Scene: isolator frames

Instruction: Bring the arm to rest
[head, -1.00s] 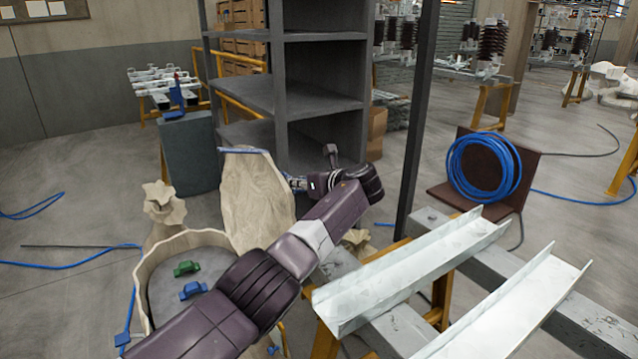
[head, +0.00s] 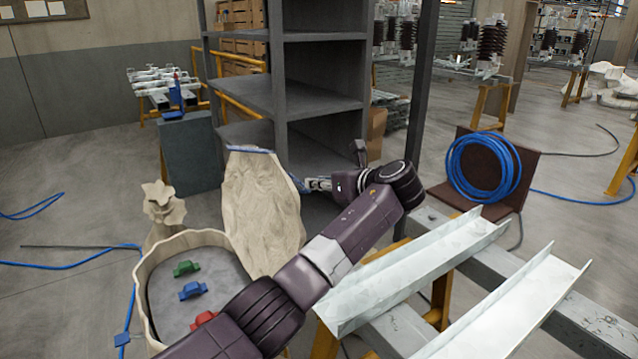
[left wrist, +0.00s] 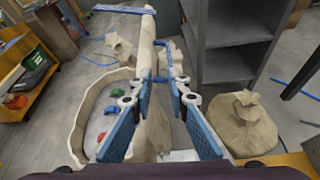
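My left arm crosses the head view and hides part of the floor and of a beige-walled bin. My right gripper is not in view.
The beige-walled bin (head: 141,290) holds green, blue and red pieces. A grey shelf (head: 318,95) stands behind the panel. White metal channels (head: 410,270) lie on trestles at the right. Open floor lies at left.

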